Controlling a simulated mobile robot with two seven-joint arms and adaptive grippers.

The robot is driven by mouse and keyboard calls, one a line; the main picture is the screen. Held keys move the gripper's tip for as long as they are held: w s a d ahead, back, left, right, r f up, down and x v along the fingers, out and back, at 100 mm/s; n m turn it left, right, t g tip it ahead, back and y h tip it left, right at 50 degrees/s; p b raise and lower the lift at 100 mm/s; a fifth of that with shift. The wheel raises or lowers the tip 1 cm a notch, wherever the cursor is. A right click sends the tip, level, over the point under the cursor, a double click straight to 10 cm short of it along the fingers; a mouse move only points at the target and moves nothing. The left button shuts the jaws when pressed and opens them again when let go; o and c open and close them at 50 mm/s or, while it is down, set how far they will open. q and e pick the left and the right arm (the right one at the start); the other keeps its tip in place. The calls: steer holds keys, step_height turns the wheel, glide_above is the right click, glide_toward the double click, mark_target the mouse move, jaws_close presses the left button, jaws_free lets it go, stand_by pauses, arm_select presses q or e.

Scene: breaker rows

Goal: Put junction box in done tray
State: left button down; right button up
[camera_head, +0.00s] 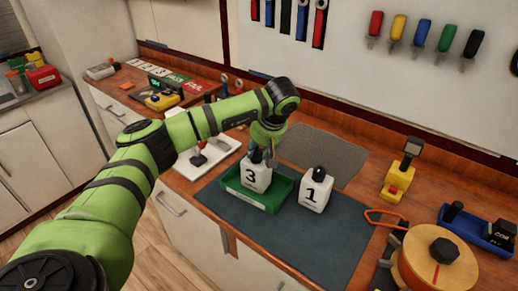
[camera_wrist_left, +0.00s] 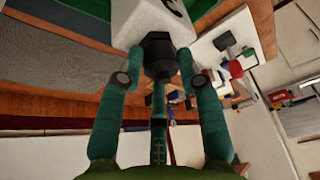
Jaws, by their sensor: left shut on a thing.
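A white junction box marked 3 (camera_head: 256,174) stands upright within the outline of the green tray (camera_head: 270,201). I cannot tell whether its base touches the tray floor. My left gripper (camera_head: 262,154) is above it, shut on its dark top knob. In the left wrist view the fingers (camera_wrist_left: 160,78) close around the black knob (camera_wrist_left: 157,54), with the white box (camera_wrist_left: 150,22) beyond it. A second white box marked 1 (camera_head: 315,190) with a black knob stands on the dark mat, right of the tray. My right gripper is not in view.
The dark mat (camera_head: 322,237) is clear in front of the tray. A yellow device (camera_head: 399,176), an orange-topped round reel (camera_head: 437,262) and a blue tray (camera_head: 478,232) stand at right. A white board (camera_head: 205,158) with a red-handled item lies left of the tray.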

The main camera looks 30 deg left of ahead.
arm_select(q)
steer(key=shift+f, duration=0.5)
steer(key=c, duration=0.8)
jaws_free()
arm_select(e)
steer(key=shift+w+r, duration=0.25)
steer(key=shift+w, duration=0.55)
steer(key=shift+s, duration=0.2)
arm_select(q)
steer(key=shift+d+r, duration=0.15)
steer(key=shift+r, duration=0.2)
steer(key=shift+b+v, duration=1.55)
steer(key=shift+v, duration=4.1)
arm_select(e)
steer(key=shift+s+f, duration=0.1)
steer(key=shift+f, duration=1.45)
arm_select(q)
steer(key=shift+s+f, duration=0.1)
steer(key=shift+s, duration=0.05)
